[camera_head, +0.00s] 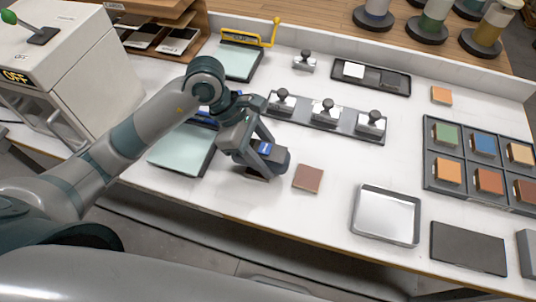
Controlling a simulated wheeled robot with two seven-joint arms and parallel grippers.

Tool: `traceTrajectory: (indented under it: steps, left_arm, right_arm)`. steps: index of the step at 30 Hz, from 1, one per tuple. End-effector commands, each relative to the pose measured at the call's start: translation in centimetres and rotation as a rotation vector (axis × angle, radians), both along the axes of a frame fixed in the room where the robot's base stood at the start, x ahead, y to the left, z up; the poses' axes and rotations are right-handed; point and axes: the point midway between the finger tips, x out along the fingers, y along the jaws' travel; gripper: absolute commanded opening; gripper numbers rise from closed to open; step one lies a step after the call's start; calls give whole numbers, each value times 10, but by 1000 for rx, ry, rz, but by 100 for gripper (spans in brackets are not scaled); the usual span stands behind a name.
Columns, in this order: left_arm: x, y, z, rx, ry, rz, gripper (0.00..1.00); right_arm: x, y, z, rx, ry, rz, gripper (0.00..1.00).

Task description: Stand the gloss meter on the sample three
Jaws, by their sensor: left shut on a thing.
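My left gripper (262,146) is shut on a dark, boxy device with a blue display, which looks like the gloss meter (274,157). It holds the device low over the white table, left of a flat brown tile (308,178). I cannot tell whether the device touches the table. The brown tile lies alone. A dark sectioned tray (466,172) at the right holds several coloured tiles, including a green one (446,135), a blue one (484,144) and an orange one (448,171). No number is readable, so I cannot tell which is sample three. My right gripper is not in view.
A rack with knobbed blocks (326,112) stands behind the gripper. A pale green panel (180,150) lies to its left. A silver tray (386,215) and a dark pad (468,248) lie near the front edge. A loose orange tile (441,95) lies farther back. Bare table surrounds the brown tile.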

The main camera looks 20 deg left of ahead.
Motion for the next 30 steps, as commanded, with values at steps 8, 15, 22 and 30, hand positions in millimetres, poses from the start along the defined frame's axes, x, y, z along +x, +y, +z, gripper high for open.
traceTrajectory:
  steps: [8,15,22,30]
  left_arm:
    - [0,0,-8,-1,-3,-1,2]
    - [0,0,-10,0,-3,-1,2]
    - [0,0,-11,1,-1,0,61]
    - [0,0,-10,1,-1,0,61]
  right_arm:
    - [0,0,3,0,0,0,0]
    - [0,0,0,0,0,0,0]
    - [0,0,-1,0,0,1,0]
    - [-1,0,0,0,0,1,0]
